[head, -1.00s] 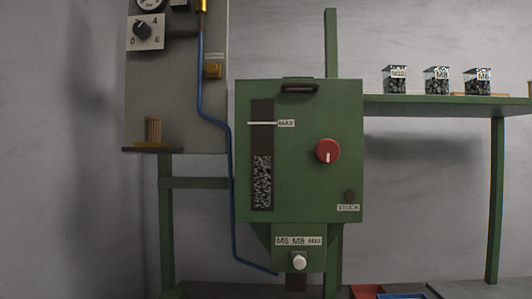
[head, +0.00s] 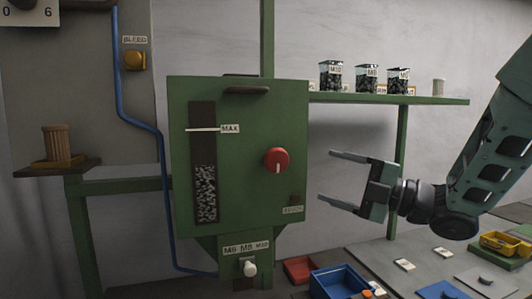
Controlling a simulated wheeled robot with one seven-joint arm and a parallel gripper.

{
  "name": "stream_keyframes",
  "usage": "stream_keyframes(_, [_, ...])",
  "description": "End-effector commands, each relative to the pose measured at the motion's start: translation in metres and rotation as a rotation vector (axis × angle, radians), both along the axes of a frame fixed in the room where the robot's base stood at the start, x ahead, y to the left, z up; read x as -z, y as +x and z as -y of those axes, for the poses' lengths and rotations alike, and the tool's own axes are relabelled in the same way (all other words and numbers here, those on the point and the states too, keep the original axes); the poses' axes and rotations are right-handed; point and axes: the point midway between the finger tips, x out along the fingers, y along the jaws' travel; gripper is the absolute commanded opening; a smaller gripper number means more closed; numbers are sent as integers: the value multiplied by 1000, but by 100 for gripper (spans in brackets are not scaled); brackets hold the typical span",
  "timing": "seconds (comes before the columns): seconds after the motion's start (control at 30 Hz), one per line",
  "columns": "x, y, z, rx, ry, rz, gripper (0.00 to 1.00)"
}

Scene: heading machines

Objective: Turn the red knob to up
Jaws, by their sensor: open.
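The red knob (head: 276,160) is on the front of the green machine box (head: 240,110), right of its level window. A white mark on the knob points down. My gripper (head: 328,175) is open and empty, to the right of the knob and apart from it. Its two fingers point left toward the box, one above the other. Nothing covers the knob.
A white knob (head: 250,268) sits under the M6, M8 and M10 labels. A shelf (head: 440,101) holds several jars behind my gripper. A red bin (head: 299,270), a blue bin (head: 343,283) and a yellow bin (head: 505,244) are below. A blue hose (head: 164,190) runs left of the box.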

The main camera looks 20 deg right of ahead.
Motion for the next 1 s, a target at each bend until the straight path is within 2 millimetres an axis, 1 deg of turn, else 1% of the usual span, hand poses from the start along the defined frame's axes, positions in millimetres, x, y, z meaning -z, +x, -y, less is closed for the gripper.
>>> stream_keyframes(0.03, [-7, 7, -8, -6, 1, -2, 73])
stream_keyframes(0.4, [-20, 62, -62, -4, 2, -4, 73])
stream_keyframes(0.6, [-25, 87, -86, -3, 1, -3, 73])
stream_keyframes(0.8, [-25, 100, -98, 0, 1, -2, 73])
stream_keyframes(1.0, [-24, 103, -100, 0, 1, -2, 73])
